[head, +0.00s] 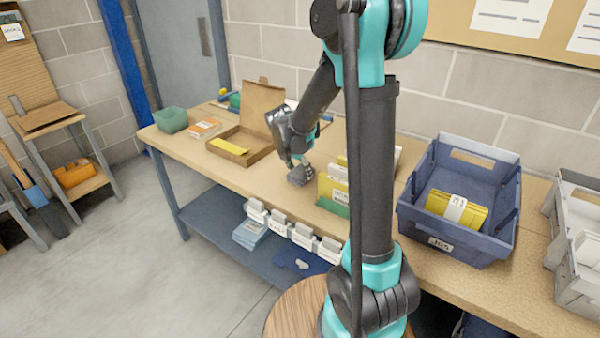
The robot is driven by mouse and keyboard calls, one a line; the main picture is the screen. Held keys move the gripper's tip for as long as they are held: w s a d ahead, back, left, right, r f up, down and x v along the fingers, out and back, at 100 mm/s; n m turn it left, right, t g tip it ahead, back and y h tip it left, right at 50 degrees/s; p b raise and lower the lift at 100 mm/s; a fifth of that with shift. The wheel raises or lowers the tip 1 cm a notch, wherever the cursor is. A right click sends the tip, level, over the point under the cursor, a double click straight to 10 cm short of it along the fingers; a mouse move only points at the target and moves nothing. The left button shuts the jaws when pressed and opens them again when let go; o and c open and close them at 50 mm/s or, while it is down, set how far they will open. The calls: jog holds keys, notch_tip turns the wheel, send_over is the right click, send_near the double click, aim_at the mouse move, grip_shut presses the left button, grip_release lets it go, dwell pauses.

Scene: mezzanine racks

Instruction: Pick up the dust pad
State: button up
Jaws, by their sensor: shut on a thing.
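A small dark grey piece, which looks like the dust pad (300,175), is at the fingertips of my gripper (293,160), over the middle of the wooden workbench (262,180). My gripper points down and is shut on it. The fingers hide part of the pad. I cannot tell whether the pad still touches the bench top.
An open cardboard box (240,158) with a yellow item lies left of my gripper. Yellow and green upright folders (333,192) stand close on the right. A blue crate (480,238) with yellow packs is farther right. A green bin (171,120) sits at the bench's left end.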

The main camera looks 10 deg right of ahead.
aim_at(300, 171)
notch_tip(300, 171, up, 20)
dwell(0.6)
jog(key=o, duration=0.3)
jog(key=shift+c, duration=1.4)
